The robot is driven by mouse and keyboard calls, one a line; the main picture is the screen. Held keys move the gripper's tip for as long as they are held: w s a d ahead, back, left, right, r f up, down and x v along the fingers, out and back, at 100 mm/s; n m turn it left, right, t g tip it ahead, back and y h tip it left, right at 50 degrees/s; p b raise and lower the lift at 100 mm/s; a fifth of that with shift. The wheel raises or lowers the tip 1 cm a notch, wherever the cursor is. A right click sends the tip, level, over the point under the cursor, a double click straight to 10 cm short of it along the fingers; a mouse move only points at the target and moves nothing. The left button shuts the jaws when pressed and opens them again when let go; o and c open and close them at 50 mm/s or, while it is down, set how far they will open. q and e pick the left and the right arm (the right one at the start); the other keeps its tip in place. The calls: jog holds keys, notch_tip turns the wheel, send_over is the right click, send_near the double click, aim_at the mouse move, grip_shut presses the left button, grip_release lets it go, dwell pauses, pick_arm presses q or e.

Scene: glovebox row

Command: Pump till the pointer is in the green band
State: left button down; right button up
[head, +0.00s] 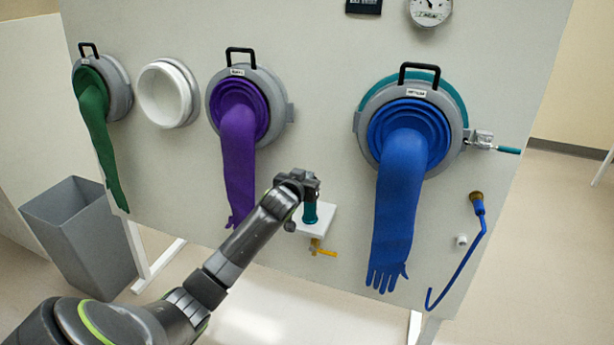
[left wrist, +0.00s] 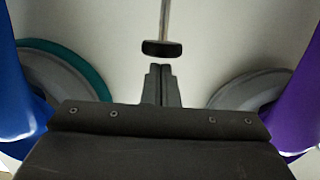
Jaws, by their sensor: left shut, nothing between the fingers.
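The pump (head: 320,214) has a teal body on a small white shelf on the panel; my left gripper partly hides it in the head view. Its black handle (left wrist: 162,48) sits on a thin metal rod in the left wrist view. My left gripper (head: 308,183) is above the pump. Its fingers (left wrist: 160,84) are shut and empty, pointing at the handle with a very small gap or light contact; I cannot tell which. The round gauge (head: 430,10) is cut by the top edge; its pointer and green band are too small to read. My right gripper is out of view.
Blue (head: 397,205), purple (head: 239,160) and green (head: 97,135) gloves hang from ports on the panel. A yellow valve handle (head: 322,249) is under the shelf. A grey bin (head: 85,235) stands at the left.

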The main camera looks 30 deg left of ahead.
pick_arm(q)
jog(key=shift+f, duration=0.15)
